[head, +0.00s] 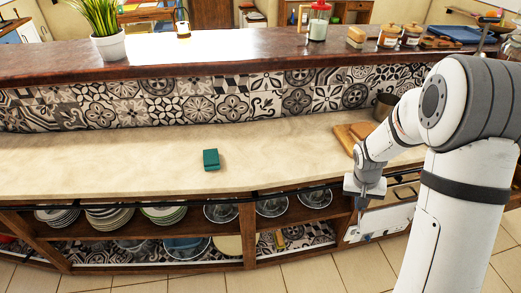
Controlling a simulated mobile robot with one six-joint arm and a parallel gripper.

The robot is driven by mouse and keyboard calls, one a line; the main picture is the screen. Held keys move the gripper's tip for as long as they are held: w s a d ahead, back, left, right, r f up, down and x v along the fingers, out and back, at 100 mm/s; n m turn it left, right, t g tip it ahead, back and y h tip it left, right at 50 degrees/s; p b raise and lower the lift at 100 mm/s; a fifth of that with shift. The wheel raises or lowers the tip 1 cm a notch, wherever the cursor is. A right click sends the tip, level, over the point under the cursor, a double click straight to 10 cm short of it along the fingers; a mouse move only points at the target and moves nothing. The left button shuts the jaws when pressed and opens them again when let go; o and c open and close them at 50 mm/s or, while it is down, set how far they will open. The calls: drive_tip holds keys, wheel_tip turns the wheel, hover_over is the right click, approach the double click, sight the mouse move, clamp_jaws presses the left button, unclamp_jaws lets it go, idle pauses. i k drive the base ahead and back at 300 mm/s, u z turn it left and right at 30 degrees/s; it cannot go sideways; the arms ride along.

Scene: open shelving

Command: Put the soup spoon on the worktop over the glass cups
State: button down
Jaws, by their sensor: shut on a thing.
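My gripper (359,216) points down at the right, in front of the worktop's front edge and beside a white drawer front. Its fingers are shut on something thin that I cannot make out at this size. I cannot pick out the soup spoon for certain anywhere in view. The pale worktop (110,165) runs across the picture. Clear round glass vessels, seemingly the glass cups (272,206), stand on the upper shelf under its middle; another one (221,212) stands left of the wooden divider.
A teal block (211,160) lies mid-worktop, with bare surface around it. Wooden boards (347,139) and a metal pot (385,106) are at the right. White drawer front (382,222) is beside my gripper. Stacked plates (108,217) fill the left shelf. A raised dark counter (180,62) runs behind.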

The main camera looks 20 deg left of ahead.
sight(331, 153)
drive_tip(key=u, duration=0.4)
drive_tip(key=i, duration=1.05)
